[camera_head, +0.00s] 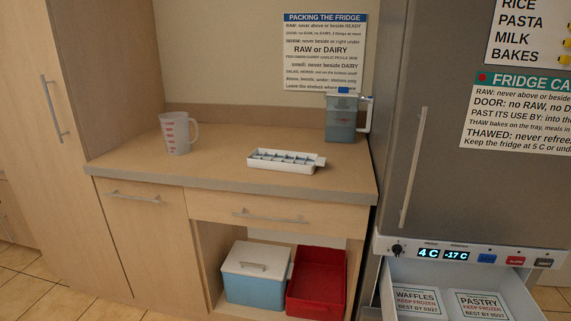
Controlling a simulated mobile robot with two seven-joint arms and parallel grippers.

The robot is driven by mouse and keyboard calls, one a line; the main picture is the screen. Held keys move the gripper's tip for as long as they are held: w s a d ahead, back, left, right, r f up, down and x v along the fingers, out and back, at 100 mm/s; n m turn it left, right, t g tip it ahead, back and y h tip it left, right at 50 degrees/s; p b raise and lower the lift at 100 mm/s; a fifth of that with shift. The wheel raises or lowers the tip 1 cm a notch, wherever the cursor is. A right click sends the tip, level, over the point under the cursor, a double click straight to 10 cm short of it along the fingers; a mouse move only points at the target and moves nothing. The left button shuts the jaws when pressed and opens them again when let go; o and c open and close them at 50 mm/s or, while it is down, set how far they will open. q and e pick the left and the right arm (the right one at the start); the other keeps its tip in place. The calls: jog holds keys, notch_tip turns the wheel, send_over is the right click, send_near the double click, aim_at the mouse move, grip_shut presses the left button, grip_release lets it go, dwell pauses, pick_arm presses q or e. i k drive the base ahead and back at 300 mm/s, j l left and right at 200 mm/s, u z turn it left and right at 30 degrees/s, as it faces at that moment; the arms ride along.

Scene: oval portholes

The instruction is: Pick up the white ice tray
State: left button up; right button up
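The white ice tray (284,167) lies on the wooden countertop (225,175), near its front right part. It is long and low, with a row of bluish compartments and a small tab at its right end. Nothing touches it. Neither of my grippers shows in the head view.
A clear measuring cup (177,135) with red marks stands left of the tray. A water jug (341,120) stands behind it at right. The grey fridge (445,150) rises on the right, with an open lower drawer (395,275). A cooler (255,280) and red bin (317,280) sit below.

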aim_at(301, 163)
jog(key=i+j, duration=0.2)
jog(key=i+j+z, duration=0.15)
jog(key=j, duration=0.3)
jog(key=i+j, duration=0.2)
jog(key=i+j+z, duration=0.15)
jog(key=j, duration=0.3)
jog(key=i+j, duration=0.15)
jog(key=j, duration=0.2)
jog(key=z, duration=0.05)
